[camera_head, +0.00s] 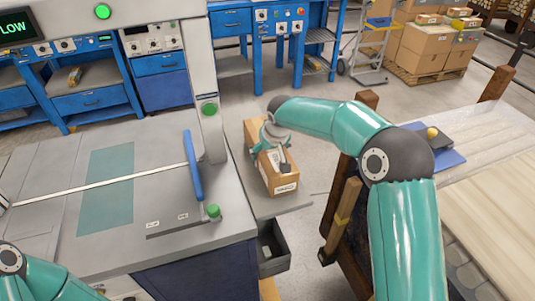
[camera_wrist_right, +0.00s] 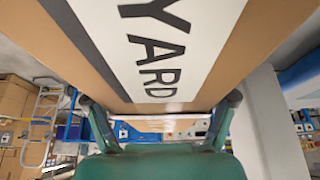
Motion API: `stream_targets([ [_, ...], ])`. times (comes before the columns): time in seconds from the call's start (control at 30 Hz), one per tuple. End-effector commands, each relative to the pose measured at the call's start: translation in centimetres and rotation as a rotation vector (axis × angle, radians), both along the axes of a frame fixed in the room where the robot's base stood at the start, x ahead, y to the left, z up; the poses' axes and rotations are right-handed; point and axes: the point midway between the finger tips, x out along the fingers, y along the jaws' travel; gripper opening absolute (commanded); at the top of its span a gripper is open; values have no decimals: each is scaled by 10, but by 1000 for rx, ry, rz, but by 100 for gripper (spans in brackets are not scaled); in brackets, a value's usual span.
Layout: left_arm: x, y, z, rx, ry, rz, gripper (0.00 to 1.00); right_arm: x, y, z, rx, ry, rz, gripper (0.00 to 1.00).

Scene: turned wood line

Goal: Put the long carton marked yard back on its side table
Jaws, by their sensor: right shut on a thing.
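The long brown carton (camera_head: 285,187) is right of the grey machine table in the head view. It lies lengthwise over the narrow grey side table (camera_head: 284,206). Its white YARD label (camera_wrist_right: 158,45) fills the upper part of the right wrist view. My right gripper (camera_head: 273,142) is shut on the carton from above, its fingers at the carton's two sides. The gripper and arm hide part of the carton's top. I cannot tell whether the carton's underside touches the side table. Only part of my left arm shows at bottom left; its gripper is out of view.
The machine table (camera_head: 60,215) with a blue-handled upright (camera_head: 193,165) stands close left of the carton. A dark open drawer (camera_head: 273,246) is below the side table. A wooden-posted bench with boards (camera_head: 500,200) stands right. Blue workstations (camera_head: 165,75) and stacked cartons (camera_head: 425,45) are behind.

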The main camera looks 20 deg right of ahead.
Motion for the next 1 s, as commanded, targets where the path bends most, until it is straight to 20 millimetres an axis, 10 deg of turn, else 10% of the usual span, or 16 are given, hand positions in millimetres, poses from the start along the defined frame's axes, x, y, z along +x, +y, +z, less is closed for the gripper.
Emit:
stream_targets([
  [0.3, 0, 0, 0, 0, 0, 0, 40, 1, 0, -8, 1, -6, 0, 16],
  [0.33, 0, 0, 0, 0, 0, 0, 40, 0, 1, -10, 1, -1, 1, 86],
  [0.4, 0, 0, 0, 0, 0, 0, 40, 0, 1, -10, 1, -1, 1, 98],
  [1.0, 0, 0, -2, 0, 0, 0, 40, -7, 1, 10, 1, -5, 1, 100],
])
